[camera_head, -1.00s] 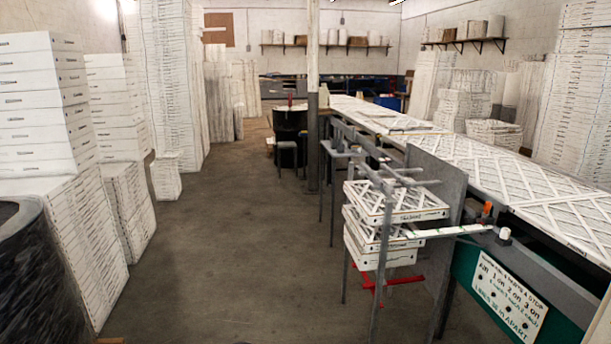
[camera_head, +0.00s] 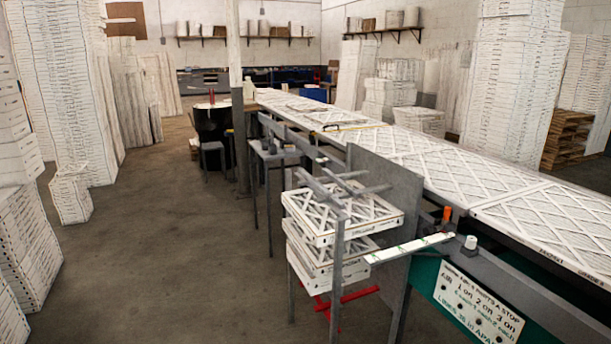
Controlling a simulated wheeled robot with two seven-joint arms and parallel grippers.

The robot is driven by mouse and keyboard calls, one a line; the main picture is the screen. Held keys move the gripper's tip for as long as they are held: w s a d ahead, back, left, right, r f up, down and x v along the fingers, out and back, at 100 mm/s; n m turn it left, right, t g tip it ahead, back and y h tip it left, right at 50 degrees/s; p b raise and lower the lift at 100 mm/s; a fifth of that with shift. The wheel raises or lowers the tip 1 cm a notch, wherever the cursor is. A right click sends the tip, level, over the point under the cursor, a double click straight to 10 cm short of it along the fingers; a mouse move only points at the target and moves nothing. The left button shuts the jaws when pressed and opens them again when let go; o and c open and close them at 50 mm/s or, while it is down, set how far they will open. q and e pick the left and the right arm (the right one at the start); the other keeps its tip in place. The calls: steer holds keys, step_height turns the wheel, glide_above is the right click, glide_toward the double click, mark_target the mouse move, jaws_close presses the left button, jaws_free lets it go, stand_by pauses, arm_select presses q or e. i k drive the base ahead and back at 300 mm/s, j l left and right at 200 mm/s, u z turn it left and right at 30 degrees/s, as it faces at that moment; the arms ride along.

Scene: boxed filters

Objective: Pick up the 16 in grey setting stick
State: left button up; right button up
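No piece can be surely told as the 16 in grey setting stick. Grey bars (camera_head: 322,190) lie crossed at the top of a grey metal stand, above a stack of boxed filters (camera_head: 343,213); whether they are loose sticks or parts of the stand I cannot tell. A pale flat stick (camera_head: 408,248) with green marks juts out beside the stand, at the near end of the conveyor. Neither of my grippers is in view.
A long conveyor table (camera_head: 430,150) covered with filters runs back on the right. A sign panel (camera_head: 478,301) is on its near end. Red bars (camera_head: 345,297) sit low at the stand. Stacked boxes (camera_head: 25,235) line the left. The floor (camera_head: 165,250) between is clear.

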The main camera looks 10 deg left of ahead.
mark_target(340, 204)
steer(key=i+j, duration=0.5)
steer(key=i, duration=0.15)
steer(key=i+j+z, duration=0.3)
steer(key=i+j, duration=0.5)
